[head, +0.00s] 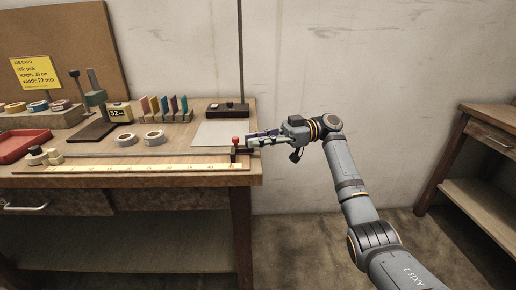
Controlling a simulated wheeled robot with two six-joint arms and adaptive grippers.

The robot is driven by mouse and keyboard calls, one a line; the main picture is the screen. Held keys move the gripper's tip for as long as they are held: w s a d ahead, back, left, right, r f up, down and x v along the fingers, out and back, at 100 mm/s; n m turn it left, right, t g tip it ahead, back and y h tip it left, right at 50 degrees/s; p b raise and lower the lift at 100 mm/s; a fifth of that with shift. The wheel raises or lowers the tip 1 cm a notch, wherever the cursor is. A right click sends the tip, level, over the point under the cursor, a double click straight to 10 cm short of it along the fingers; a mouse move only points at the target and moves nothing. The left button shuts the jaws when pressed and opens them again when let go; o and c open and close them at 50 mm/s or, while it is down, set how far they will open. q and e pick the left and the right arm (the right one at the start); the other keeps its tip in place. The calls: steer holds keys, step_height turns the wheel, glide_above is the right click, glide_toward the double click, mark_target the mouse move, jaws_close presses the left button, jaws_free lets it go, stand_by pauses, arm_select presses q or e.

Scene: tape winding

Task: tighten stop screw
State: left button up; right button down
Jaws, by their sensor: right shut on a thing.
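The stop screw shows as a red round knob (236,141) on top of a small dark stop block (241,151). The block sits at the right end of the long ruler rail (120,169) along the front of the workbench. My right gripper (252,140) reaches in from the right at the height of the block. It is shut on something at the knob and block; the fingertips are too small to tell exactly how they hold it. My left gripper is not in view.
On the workbench (215,170) lie white tape rolls (154,137), a red tray (20,145), a row of coloured cards (165,106) and a pale plate (216,133). A yellow job card (35,72) hangs on the board. Another table (490,130) stands at right, with open floor between.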

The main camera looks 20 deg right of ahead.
steer(key=shift+w+n+g+b, duration=0.15)
steer(key=shift+n+g+b, duration=0.2)
steer(key=shift+n+g, duration=0.65)
steer(key=shift+g, duration=0.5)
steer(key=c, duration=1.3)
jaws_free()
steer(key=shift+a, duration=0.1)
step_height(320, 180, up, 10)
steer(key=shift+r, duration=0.1)
